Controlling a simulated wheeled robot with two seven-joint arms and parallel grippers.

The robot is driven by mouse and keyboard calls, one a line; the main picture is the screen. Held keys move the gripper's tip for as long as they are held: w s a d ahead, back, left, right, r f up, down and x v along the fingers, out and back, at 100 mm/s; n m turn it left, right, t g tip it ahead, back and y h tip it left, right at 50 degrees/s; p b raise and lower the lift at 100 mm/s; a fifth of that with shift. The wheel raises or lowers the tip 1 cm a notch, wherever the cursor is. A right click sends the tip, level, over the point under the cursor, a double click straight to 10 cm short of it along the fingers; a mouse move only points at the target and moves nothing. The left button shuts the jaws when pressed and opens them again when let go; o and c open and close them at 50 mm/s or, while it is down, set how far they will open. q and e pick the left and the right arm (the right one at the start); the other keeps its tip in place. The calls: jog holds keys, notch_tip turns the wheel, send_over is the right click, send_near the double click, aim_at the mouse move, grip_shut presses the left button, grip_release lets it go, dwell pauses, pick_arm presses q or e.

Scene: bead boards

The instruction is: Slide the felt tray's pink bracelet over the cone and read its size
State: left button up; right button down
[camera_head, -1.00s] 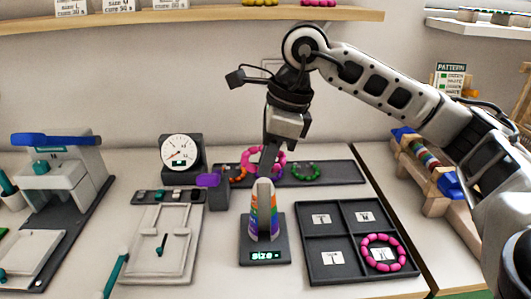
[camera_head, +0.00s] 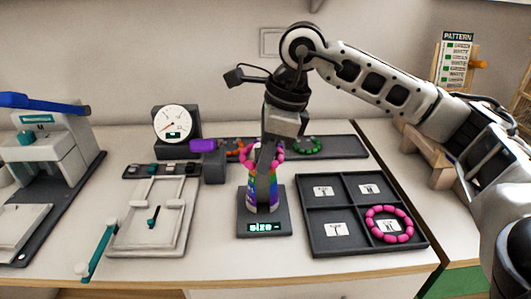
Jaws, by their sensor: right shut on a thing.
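My right gripper (camera_head: 265,157) points down above the size cone and is shut on a pink bracelet (camera_head: 247,153). The bracelet is held upright and tilted at the height of the cone's top; my fingers hide part of it, so I cannot tell whether it is around the cone. The rainbow-striped cone (camera_head: 272,192) stands on a dark base (camera_head: 250,216) whose display (camera_head: 265,227) reads "size -". The dark felt tray (camera_head: 345,148) lies behind, with an orange bracelet (camera_head: 236,152) and a green bracelet (camera_head: 308,146) on it. My left gripper is out of view.
A dark four-compartment sorting tray (camera_head: 344,211) is at right; another pink bracelet (camera_head: 389,224) lies in its front right compartment. A dial gauge (camera_head: 176,122), a white board (camera_head: 152,218) and a press (camera_head: 48,150) stand left. A pattern card (camera_head: 457,58) is at back right.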

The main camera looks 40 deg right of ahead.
dwell(0.4)
jog(key=c, duration=1.1)
grip_release()
jog(key=shift+r, duration=0.1)
